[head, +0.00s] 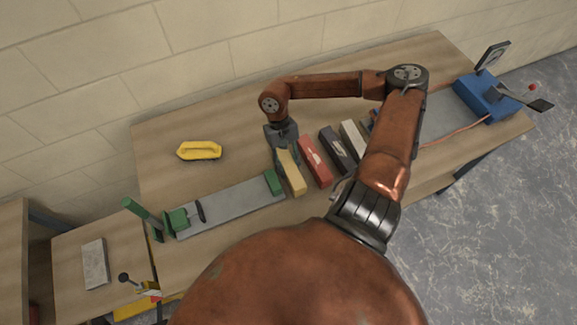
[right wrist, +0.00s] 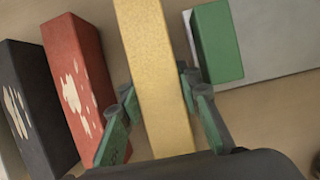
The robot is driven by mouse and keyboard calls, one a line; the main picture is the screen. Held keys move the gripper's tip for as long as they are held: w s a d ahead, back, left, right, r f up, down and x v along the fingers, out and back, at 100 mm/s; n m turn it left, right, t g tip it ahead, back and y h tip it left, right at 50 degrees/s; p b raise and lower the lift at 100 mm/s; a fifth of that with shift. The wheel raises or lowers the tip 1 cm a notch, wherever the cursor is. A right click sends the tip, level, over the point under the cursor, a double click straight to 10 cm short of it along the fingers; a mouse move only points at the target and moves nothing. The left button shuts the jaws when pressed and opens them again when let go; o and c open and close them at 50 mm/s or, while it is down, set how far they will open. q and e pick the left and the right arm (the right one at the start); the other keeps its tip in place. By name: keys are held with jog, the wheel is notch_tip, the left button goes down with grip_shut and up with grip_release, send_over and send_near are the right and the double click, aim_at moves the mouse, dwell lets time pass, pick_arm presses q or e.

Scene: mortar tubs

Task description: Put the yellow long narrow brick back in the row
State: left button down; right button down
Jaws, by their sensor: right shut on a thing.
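The yellow long narrow brick (head: 291,172) is between the red brick (head: 314,161) and a green end block (head: 273,182) in the head view. My right gripper (head: 286,148) is shut on its far part. In the right wrist view green fingers lie on both sides of the yellow brick (right wrist: 158,85). A gap shows between it and the red brick (right wrist: 78,85). The black brick (head: 337,149) and a pale brick (head: 354,140) continue the row to the right. Whether the yellow brick touches the surface below, I cannot tell. My left gripper is not in view.
A grey plate (head: 230,205) with a green-handled clamp (head: 178,219) lies left of the row. A yellow handled tool (head: 199,150) lies behind it. A blue device (head: 487,97) stands at the right end. The bench (head: 160,135) is bare at back left. My arm hides the row's right end.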

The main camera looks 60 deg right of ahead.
jog(key=shift+f, duration=0.35)
jog(key=c, duration=1.3)
grip_release()
jog(key=shift+f, duration=0.1)
jog(key=v, duration=1.2)
jog(key=shift+d, duration=0.1)
jog(key=shift+s, duration=0.1)
